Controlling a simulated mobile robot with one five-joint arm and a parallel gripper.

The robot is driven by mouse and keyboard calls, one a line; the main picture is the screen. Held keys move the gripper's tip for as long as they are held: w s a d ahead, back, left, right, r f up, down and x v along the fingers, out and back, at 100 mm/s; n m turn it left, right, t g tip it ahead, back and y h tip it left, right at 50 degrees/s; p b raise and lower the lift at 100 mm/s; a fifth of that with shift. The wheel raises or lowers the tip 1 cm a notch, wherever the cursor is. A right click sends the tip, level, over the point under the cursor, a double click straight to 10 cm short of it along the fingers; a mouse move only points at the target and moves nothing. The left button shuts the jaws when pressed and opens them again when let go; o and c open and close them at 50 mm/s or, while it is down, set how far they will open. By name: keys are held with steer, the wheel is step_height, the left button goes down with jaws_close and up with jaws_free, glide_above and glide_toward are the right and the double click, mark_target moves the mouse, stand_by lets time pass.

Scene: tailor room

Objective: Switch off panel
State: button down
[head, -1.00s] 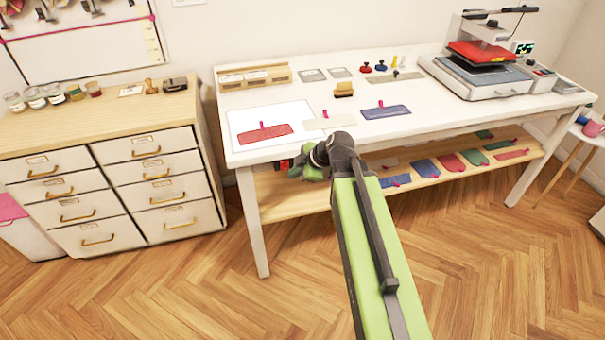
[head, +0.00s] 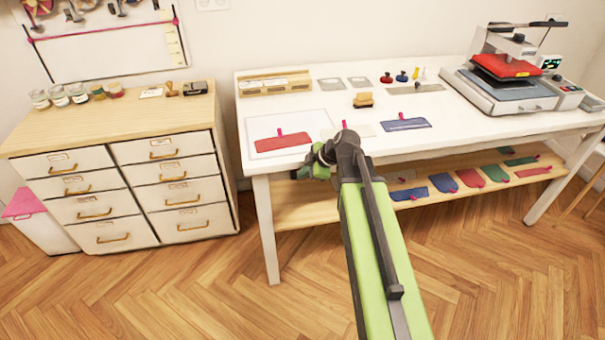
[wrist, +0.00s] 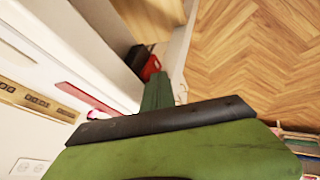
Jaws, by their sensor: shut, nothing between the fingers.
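The heat press (head: 515,75) stands at the right end of the white table. A small panel with a lit green display (head: 550,62) is at its right rear. It cannot be told whether this is the task's panel. A small black and red box (wrist: 148,62) shows by the table's edge in the wrist view; in the head view my gripper seems to hide it. My gripper (head: 322,160) is shut and empty at the table's front left edge, far left of the press. Its green body fills the bottom of the wrist view.
The white table (head: 455,122) holds a red screen-like piece (head: 283,142), a blue one (head: 404,124) and a tan block (head: 363,100). A lower shelf (head: 290,205) holds several coloured pieces. A drawer cabinet (head: 120,190) stands left. The wooden floor in front is clear.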

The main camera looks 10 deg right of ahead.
steer(key=shift+d+r+p, duration=0.2)
steer(key=shift+r+p, duration=0.55)
steer(key=shift+p, duration=0.05)
steer(key=shift+s, duration=0.1)
steer(key=s+p+v, duration=0.1)
steer(key=p+v, duration=0.8)
steer(key=v, duration=0.3)
steer(key=shift+a+f, duration=0.2)
steer(key=shift+a, duration=0.25)
steer(key=shift+s, duration=0.15)
